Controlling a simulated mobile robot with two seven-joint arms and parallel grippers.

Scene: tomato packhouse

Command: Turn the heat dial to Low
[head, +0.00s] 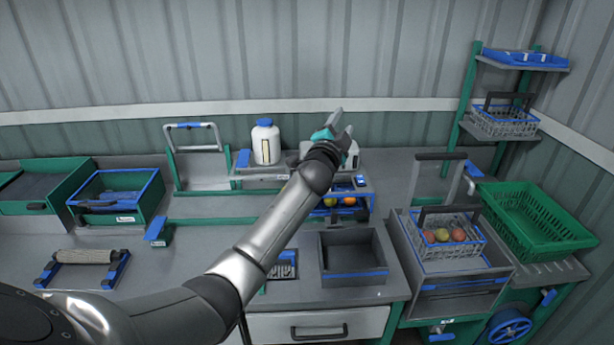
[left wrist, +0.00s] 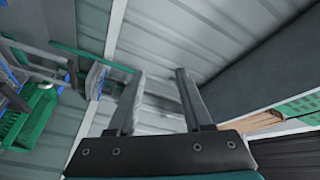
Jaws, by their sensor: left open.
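My left gripper (head: 341,120) is raised above the back of the bench in the head view, its fingers pointing up and away. In the left wrist view its two fingers (left wrist: 159,76) stand apart with nothing between them. A pale box-shaped unit (head: 353,155) is partly hidden behind the gripper and wrist. I cannot make out a heat dial or its marks in either view. A small device with a blue face (head: 360,181) sits right of my forearm. My right gripper is not in view.
A white bottle with a blue cap (head: 265,143) stands left of the gripper. A grey open bin (head: 352,277) is at the bench front. A wire basket of tomatoes (head: 447,250) and a green crate (head: 540,241) are at the right. A green bin (head: 146,201) is at the left.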

